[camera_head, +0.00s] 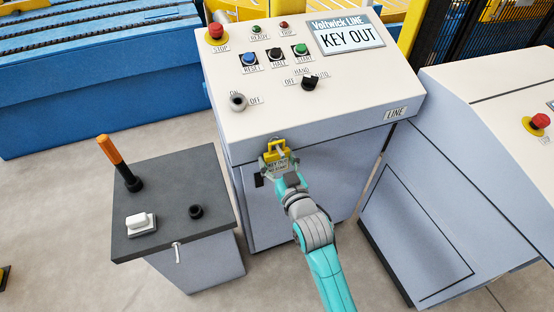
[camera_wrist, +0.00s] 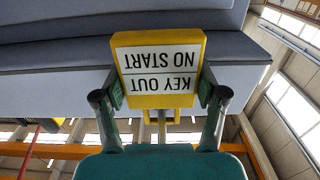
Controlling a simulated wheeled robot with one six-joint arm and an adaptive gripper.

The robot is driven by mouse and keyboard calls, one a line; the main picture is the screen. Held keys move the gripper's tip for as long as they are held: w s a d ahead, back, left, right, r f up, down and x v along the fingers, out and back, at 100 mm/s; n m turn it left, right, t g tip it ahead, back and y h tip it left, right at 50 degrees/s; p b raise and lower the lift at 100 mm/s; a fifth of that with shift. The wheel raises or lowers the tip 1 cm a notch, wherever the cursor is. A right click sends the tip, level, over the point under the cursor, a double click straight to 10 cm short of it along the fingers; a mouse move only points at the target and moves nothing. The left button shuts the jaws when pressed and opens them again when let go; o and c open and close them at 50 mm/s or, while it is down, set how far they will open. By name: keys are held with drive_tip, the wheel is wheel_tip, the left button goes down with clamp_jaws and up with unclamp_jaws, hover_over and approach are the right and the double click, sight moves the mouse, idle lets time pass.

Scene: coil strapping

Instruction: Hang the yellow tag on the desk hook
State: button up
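The yellow tag (camera_head: 274,156) is at the front face of the light grey control desk (camera_head: 240,152), below its top edge. In the wrist view the tag (camera_wrist: 158,37) appears upside down, with a white label reading KEY OUT NO START. My gripper (camera_head: 279,168) has its fingers against both sides of the tag; the wrist view shows this grip (camera_wrist: 160,94). A small dark piece (camera_head: 258,181) shows beside the gripper on the desk front; I cannot tell whether it is the hook. I cannot tell whether the tag touches a hook.
The desk carries buttons and a KEY OUT display (camera_head: 347,38). Another console (camera_head: 455,190) stands right.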

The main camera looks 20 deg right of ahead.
drive_tip(key=o, duration=0.5)
drive_tip(key=shift+c, duration=0.2)
drive_tip(key=shift+s, duration=0.1)
drive_tip(key=s, duration=1.1)
drive_tip(key=shift+s, duration=0.4)
drive_tip(key=s+f+g, duration=0.1)
drive_tip(key=s+f, duration=0.1)
drive_tip(key=s, duration=1.4)
drive_tip(key=s+f+g, duration=0.2)
drive_tip(key=s+f, duration=0.1)
drive_tip(key=s, duration=1.4)
drive_tip(key=shift+s, duration=0.3)
